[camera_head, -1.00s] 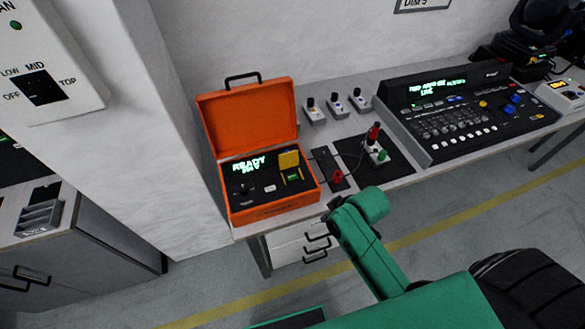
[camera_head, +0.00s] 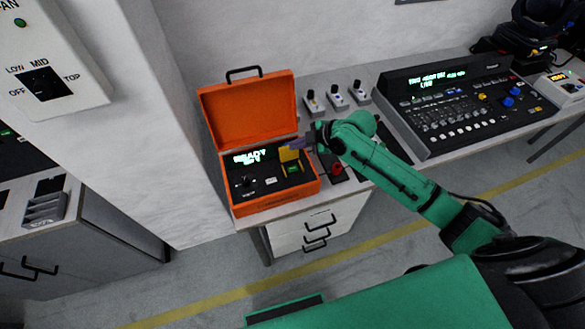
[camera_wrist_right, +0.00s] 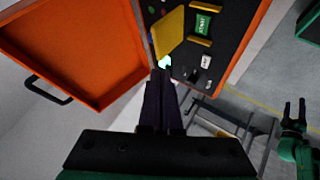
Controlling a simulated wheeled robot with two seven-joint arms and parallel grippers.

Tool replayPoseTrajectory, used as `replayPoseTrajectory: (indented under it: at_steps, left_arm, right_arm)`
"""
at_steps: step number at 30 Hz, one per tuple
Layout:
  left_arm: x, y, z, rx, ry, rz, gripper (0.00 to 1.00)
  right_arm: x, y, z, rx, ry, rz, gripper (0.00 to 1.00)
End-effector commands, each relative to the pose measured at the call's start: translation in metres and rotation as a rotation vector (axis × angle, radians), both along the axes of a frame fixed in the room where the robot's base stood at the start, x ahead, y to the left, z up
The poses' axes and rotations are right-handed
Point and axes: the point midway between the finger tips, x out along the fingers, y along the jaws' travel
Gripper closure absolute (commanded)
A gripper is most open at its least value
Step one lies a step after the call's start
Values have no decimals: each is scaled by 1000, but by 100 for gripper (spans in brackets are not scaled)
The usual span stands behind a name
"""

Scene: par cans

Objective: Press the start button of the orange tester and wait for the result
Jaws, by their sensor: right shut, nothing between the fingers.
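The orange tester (camera_head: 262,205) stands open on the bench, lid (camera_head: 248,110) up. Its green display (camera_head: 250,158) reads READY with a smaller line below. A small white button (camera_head: 271,181) and a dark knob sit on its black panel; the white button also shows in the right wrist view (camera_wrist_right: 207,61), its lettering too small to read. A yellow flap (camera_head: 289,156) stands raised by a green labelled part (camera_head: 293,169). My right gripper (camera_head: 298,143) is shut and empty, above the panel's right rear. In the wrist view my left gripper (camera_wrist_right: 295,110) appears open, away from the tester.
Right of the tester, a red-topped item (camera_head: 337,168) sits on the bench, partly behind my right arm. Several small switch boxes (camera_head: 337,98) stand behind. A lighting console (camera_head: 460,110) fills the bench further right. A white wall column rises at left.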

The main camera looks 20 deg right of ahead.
Motion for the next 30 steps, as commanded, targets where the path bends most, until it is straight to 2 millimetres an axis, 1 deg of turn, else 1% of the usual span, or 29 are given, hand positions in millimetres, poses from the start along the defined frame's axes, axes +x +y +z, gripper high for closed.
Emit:
replayPoseTrajectory:
  at_steps: [5, 14, 18, 22, 30]
  left_arm:
    - [0, 0, -18, 0, 0, -1, 36]
    - [-1, 0, -59, -1, 1, -1, 36]
    - [-1, 0, -70, -1, 1, -1, 36]
    - [-1, 0, -74, -1, 1, -1, 36]
    - [-1, 0, -72, 0, 2, 0, 36]
  right_arm:
    - [0, 0, -21, -1, 2, -1, 100]
    - [0, 0, -67, -2, 1, -1, 100]
    - [0, 0, -83, -1, 0, -1, 100]
    - [0, 0, -88, 0, 1, -1, 100]
    - [0, 0, -87, 0, 1, -1, 100]
